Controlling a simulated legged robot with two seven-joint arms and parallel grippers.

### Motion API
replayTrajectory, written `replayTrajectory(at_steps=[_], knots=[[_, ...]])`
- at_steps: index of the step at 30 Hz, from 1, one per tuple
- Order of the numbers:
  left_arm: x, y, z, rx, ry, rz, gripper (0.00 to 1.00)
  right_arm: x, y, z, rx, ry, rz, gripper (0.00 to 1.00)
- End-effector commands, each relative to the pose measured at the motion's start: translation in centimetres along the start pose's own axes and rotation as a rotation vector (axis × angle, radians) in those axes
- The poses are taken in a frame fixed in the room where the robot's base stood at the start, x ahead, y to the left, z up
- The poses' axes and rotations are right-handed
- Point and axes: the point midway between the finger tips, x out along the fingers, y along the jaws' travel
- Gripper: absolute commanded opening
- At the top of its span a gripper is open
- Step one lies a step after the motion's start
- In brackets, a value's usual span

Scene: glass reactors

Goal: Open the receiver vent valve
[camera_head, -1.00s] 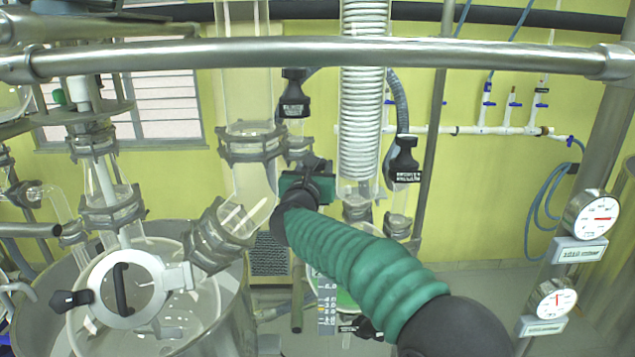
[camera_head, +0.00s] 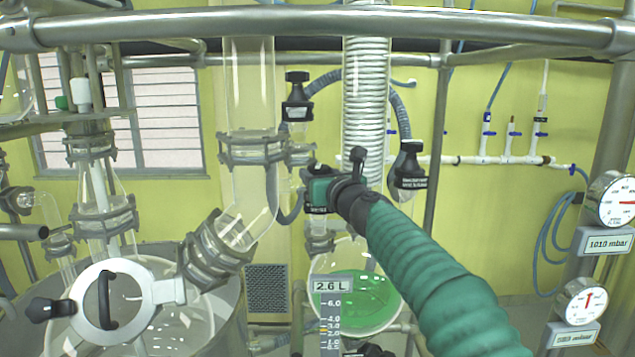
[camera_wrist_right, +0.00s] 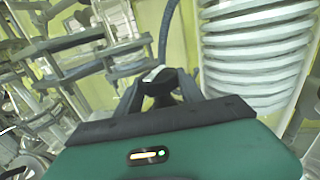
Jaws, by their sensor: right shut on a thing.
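My right gripper (camera_head: 308,178) is at the glass pipework left of the coil condenser, beside a clamped side joint. Its green body hides most of what it holds. In the right wrist view the dark jaws (camera_wrist_right: 165,80) are shut around a small part with a pale edge (camera_wrist_right: 154,73), seemingly a valve handle. I cannot read whether this is the receiver vent valve or how far it is turned. The receiver flask (camera_head: 362,300) with green liquid hangs below, behind a 2.6 L label (camera_head: 331,286). My left gripper is out of view.
Black-capped fittings with hoses stand above (camera_head: 297,100) and right (camera_head: 410,165) of the gripper. A steel rail (camera_head: 320,28) crosses the top. A reactor lid (camera_head: 112,297) is at lower left, and gauges (camera_head: 612,200) are at right.

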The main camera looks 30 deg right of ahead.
Motion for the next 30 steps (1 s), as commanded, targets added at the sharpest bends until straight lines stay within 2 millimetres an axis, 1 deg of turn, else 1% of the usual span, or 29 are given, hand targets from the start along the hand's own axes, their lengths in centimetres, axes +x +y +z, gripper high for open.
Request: replayTrajectory(at_steps=[1,6,15,30], knots=[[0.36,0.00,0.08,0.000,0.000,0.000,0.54,-0.06,-0.06,0.07,-0.001,-0.005,0.016,0.04],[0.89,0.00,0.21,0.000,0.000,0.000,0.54,-0.06,-0.20,0.09,-0.001,-0.005,0.086,0.04],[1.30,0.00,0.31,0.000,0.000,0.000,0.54,-0.09,-0.27,0.31,-0.002,-0.006,0.208,0.04],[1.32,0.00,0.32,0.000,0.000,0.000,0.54,-0.12,-0.33,0.50,-0.001,-0.008,0.238,0.04]])
